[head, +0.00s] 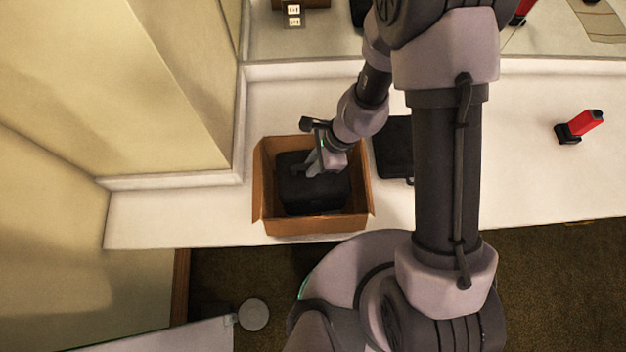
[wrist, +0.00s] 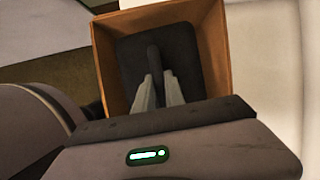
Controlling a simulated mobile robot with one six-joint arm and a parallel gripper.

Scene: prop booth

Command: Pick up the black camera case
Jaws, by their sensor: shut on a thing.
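The black camera case (head: 316,197) sits inside an open brown cardboard box (head: 308,226) on the white counter. In the wrist view the case (wrist: 187,48) shows a dark raised handle along its middle, with the box wall (wrist: 213,50) around it. My gripper (head: 308,170) reaches down into the box from above. In the wrist view its two pale fingers (wrist: 158,84) are shut on the case's handle, one on each side. I cannot tell whether the case's underside touches the box floor.
A flat black item (head: 392,150) lies right of the box, partly behind my arm. A red and black object (head: 580,127) stands further right on the counter (head: 520,175). A wall corner (head: 170,90) rises close to the box's left. The counter between the two items is mostly clear.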

